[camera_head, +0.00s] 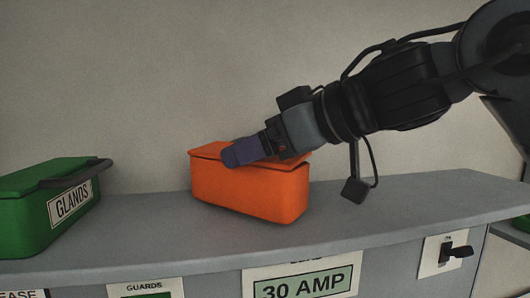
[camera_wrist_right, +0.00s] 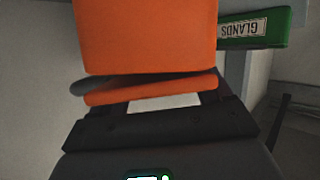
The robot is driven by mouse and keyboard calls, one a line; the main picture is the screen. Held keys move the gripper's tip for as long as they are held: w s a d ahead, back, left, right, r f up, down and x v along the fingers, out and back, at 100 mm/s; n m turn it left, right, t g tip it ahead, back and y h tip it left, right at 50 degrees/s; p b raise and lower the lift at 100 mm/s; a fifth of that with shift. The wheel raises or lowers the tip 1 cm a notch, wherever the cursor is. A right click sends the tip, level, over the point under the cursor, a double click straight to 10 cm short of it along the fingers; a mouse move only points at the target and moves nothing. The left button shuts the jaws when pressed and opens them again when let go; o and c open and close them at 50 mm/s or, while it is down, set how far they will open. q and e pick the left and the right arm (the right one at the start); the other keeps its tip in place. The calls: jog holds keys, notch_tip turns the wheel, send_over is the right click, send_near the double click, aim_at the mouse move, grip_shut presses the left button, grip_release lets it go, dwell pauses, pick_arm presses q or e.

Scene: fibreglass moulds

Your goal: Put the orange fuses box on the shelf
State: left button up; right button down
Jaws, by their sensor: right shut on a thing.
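The orange fuses box (camera_head: 250,190) is over the grey shelf (camera_head: 400,212), right of the green box. It also fills the upper middle of the right wrist view (camera_wrist_right: 145,38). No label shows on its visible sides. My right gripper (camera_head: 243,152) comes in from the right and is shut at the top of the box, apparently on its lid or handle; the exact grip is hidden. The box looks slightly tilted, and I cannot tell whether its base fully touches the shelf. My left gripper is not in view.
A green box labelled GLANDS (camera_head: 45,205) with a dark handle stands at the left on the shelf. A 30 AMP label (camera_head: 303,284) and a dark switch (camera_head: 455,252) are on the front below. The shelf right of the orange box is clear.

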jog(key=shift+f, duration=0.45)
jog(key=shift+f, duration=0.15)
grip_release()
jog(key=b+v, duration=0.3)
jog(key=v, duration=0.9)
